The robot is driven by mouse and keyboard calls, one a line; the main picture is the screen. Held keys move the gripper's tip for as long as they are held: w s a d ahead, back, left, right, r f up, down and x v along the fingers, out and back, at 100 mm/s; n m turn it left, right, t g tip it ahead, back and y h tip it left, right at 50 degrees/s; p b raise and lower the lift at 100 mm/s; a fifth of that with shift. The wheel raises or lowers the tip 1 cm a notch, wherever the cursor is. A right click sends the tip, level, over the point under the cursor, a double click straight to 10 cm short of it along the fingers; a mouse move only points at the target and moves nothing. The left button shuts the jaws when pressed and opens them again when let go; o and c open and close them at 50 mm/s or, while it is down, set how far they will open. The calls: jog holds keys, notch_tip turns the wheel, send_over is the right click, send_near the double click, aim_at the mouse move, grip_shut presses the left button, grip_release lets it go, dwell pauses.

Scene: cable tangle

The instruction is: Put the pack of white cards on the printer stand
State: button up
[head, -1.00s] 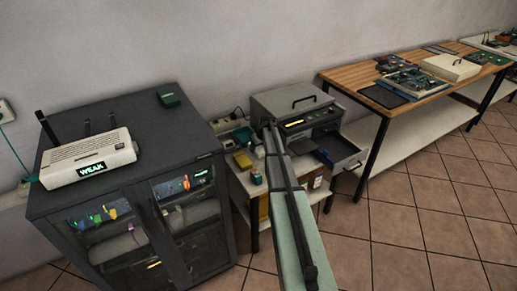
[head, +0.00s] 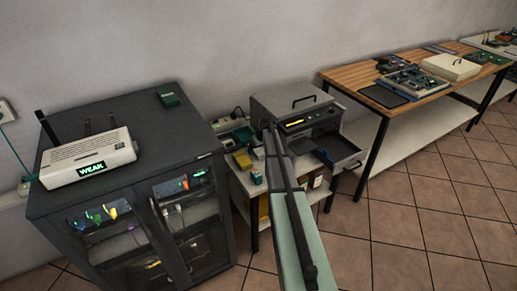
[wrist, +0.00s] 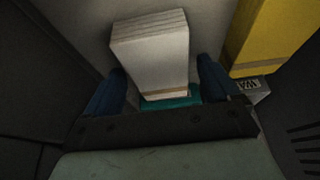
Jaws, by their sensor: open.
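In the wrist view, the pack of white cards (wrist: 152,50) stands right ahead of my gripper (wrist: 161,68). Its near end reaches between the two blue fingers, which are apart on either side of it. A tan band shows at its near edge, and a teal thing (wrist: 180,102) lies just below it. I cannot tell whether a finger touches the pack. In the head view, the printer stand (head: 244,187) is a low pale table right of the dark cabinet, with the grey printer (head: 290,101) on it. My arm hides my gripper there, and I cannot pick out the pack.
A yellow block (wrist: 272,35) is close to the right finger. Dark walls flank both sides in the wrist view. The printer's drawer (head: 342,152) hangs open. Small boxes crowd the stand's left part. The dark cabinet (head: 130,130) bears a white router (head: 88,158). A wooden workbench (head: 350,78) stands right.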

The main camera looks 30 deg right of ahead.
jog(key=v, duration=1.2)
jog(key=shift+r, duration=0.2)
dwell(1.0)
